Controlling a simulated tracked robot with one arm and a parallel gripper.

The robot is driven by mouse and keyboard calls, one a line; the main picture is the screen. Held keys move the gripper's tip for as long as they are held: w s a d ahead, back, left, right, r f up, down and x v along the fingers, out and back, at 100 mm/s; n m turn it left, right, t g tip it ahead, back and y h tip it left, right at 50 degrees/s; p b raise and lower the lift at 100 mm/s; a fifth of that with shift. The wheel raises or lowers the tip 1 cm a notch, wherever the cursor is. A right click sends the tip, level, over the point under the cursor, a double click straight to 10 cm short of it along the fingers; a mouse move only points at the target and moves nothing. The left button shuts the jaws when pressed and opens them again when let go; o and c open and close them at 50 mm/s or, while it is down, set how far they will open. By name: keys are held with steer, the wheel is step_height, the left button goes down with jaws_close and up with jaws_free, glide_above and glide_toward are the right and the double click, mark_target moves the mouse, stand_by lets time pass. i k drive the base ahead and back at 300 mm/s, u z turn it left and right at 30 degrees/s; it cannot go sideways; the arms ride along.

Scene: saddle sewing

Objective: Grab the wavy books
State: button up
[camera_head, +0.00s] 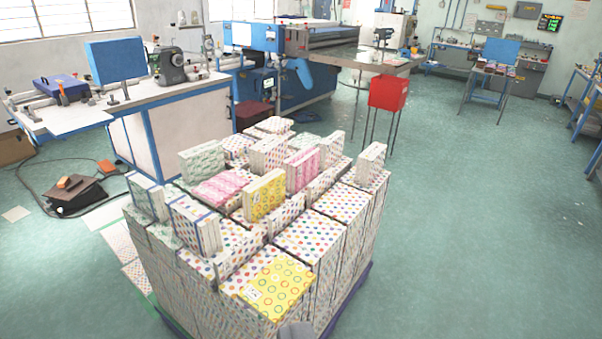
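A large stack of patterned books (310,235) stands in the foreground, mostly white with coloured dots. On top, a pink book with a wavy-looking pattern (219,188) lies flat, and a pale green book with a wavy-looking pattern (202,159) stands behind it. Another pink book (302,169) stands upright to the right. A yellow book with rings (265,196) stands in front of these. The patterns are too small to be sure which are waves. A small grey tip at the bottom edge, possibly my gripper (297,332), shows in front of the stack, apart from those books.
A yellow ringed book (279,287) lies on the stack's near corner. A white and blue workbench (165,115) with machines stands behind left. A red box on legs (388,92) is behind the stack. Open green floor (480,220) lies to the right.

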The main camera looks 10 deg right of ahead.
mark_target(301, 168)
steer(key=k, duration=0.6)
steer(key=z, duration=0.5)
steer(key=i, duration=0.65)
steer(key=z, duration=0.7)
steer(key=i, duration=1.25)
steer(key=u, duration=0.3)
steer(key=i, duration=1.05)
steer(key=u, duration=1.05)
steer(key=i, duration=0.3)
steer(key=u, duration=0.1)
steer(key=k, duration=0.8)
steer(key=u, duration=0.2)
steer(key=i, duration=0.6)
